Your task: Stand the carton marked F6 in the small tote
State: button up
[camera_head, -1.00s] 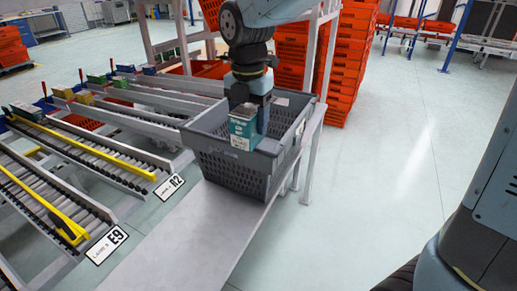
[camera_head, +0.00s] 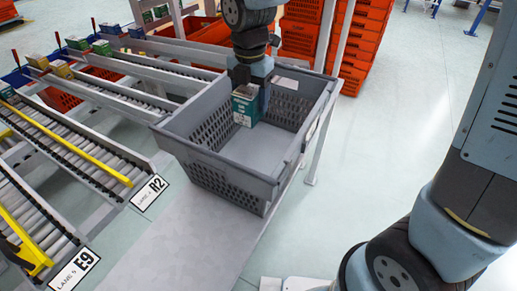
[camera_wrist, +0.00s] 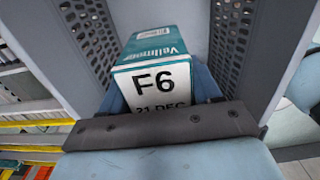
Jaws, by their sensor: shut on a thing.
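The carton marked F6 (camera_head: 245,106) is teal and white and hangs upright in my gripper (camera_head: 249,92), inside the upper part of the small grey tote (camera_head: 215,192). In the wrist view the carton (camera_wrist: 160,80) shows its F6 label and the date 21 DEC, with my gripper (camera_wrist: 165,110) shut on it. The tote has perforated side walls and stands on a grey bench. Its floor shows bare to the front and right of the carton. I cannot tell whether the carton's bottom touches the floor.
Roller lanes with signs R2 (camera_head: 148,192) and E9 (camera_head: 74,270) lie at the left, with several small cartons at their far ends. Stacked orange totes (camera_head: 300,40) stand behind. The grey bench (camera_head: 190,240) is clear in front of the tote. Open floor lies at the right.

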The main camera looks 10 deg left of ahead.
send_over(255, 158)
notch_tip(255, 158, down, 16)
jog(key=shift+f, duration=0.15)
dwell(0.5)
jog(key=shift+w+f, duration=0.1)
jog(key=shift+f, duration=0.1)
jog(key=o, duration=1.2)
